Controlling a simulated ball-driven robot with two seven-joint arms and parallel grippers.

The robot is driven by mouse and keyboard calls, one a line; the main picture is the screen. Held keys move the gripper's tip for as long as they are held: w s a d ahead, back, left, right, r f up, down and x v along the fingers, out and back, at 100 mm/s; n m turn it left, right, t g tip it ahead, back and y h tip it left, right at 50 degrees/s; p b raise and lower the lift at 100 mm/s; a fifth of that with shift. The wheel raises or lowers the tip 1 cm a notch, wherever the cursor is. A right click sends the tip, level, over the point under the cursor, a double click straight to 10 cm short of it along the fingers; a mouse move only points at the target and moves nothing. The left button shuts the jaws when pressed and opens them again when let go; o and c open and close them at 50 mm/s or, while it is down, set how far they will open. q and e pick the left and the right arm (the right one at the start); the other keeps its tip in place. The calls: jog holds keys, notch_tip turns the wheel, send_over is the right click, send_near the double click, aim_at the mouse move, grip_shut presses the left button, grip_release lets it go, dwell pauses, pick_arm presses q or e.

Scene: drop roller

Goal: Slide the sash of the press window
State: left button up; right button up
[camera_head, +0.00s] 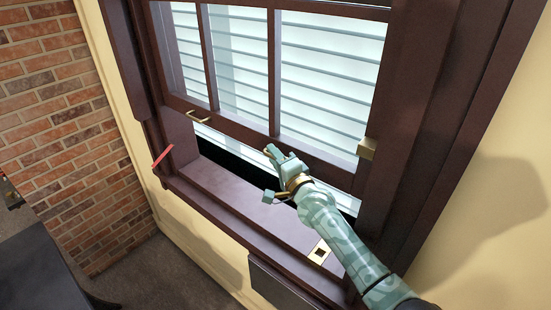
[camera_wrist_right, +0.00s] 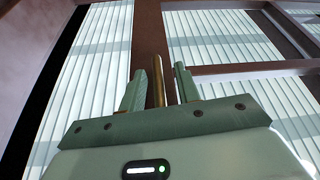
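The window's dark brown sash (camera_head: 235,128) holds glass panes with slatted blinds behind. Its bottom rail is above the sill (camera_head: 235,195), with a dark gap between them. One brass handle (camera_head: 198,117) is on the left of the rail. My right gripper (camera_head: 273,153) is at the second handle on the right part of the rail. In the right wrist view, this brass handle (camera_wrist_right: 158,82) stands between the two fingers of my right gripper (camera_wrist_right: 160,85). A gap shows beside the bar, so the fingers look open around it. My left gripper is not in view.
A red bar (camera_head: 162,156) sticks out at the left of the frame. A brass block (camera_head: 366,148) is on the right side, and a brass plate (camera_head: 319,252) is on the sill. A brick wall (camera_head: 60,120) and a dark surface (camera_head: 40,270) are at left.

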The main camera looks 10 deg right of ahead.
jog(key=v, duration=1.6)
jog(key=shift+s, duration=0.25)
jog(key=shift+f, duration=0.2)
